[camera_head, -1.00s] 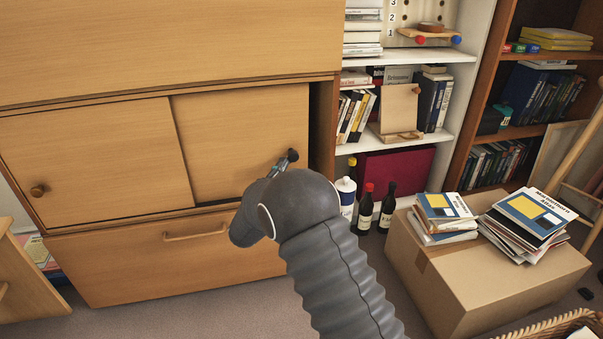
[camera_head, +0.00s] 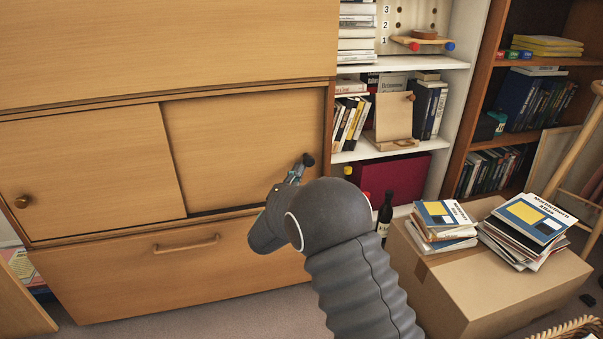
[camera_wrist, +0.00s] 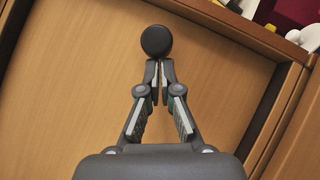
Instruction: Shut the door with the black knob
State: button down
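The door with the black knob (camera_head: 245,145) is the right sliding panel of the wooden cabinet. Its right edge is up against the cabinet's right side, with no dark gap showing there. The round black knob (camera_head: 308,159) is near that edge; it also shows in the wrist view (camera_wrist: 156,41). My gripper (camera_head: 297,172) is at the knob, reaching up from below. In the wrist view its fingertips (camera_wrist: 160,68) are nearly together, right against the knob's near side. The knob itself is not seen between them, and any stem is hidden.
The left sliding panel (camera_head: 85,170) has a wooden knob (camera_head: 22,201). A drawer with a bar handle (camera_head: 187,244) is below. A cardboard box (camera_head: 480,285) with books and a dark bottle (camera_head: 385,215) stand right of my arm.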

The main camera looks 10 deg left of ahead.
jog(key=w+a+f+v, duration=0.1)
jog(key=a+v, duration=0.2)
jog(key=v, duration=1)
jog(key=s+d+f+m+g+h, duration=0.1)
jog(key=s+d+f+g+h, duration=0.3)
jog(key=d, duration=0.4)
jog(key=s+d+f+m+g+h, duration=0.1)
jog(key=s+d+f+g+h, duration=0.1)
jog(key=d+f+g, duration=0.35)
jog(key=s+d+r+m+g+y+p, duration=0.1)
jog(key=s+d+r+m+g+p, duration=0.1)
jog(key=s+d+r+m+g, duration=0.45)
jog(key=s+d+r+m+g+y+p, duration=0.1)
jog(key=s+d+r+g+y, duration=0.15)
jog(key=s+d, duration=0.5)
jog(key=s+d+r+m+y+p, duration=0.2)
jog(key=s+d+r+m, duration=0.1)
jog(key=r, duration=0.3)
jog(key=s+d+r+m+t+y+p, duration=0.1)
jog(key=s+d+r+m+y+p, duration=0.1)
jog(key=s+d+r+m, duration=0.2)
jog(key=s+d+r+m+t+y+p, duration=0.1)
jog(key=s+d+r, duration=0.4)
jog(key=r, duration=0.5)
jog(key=d+m+y+p, duration=0.1)
jog(key=m+p, duration=0.1)
jog(key=shift+r+m, duration=0.25)
jog(key=shift+m, duration=0.1)
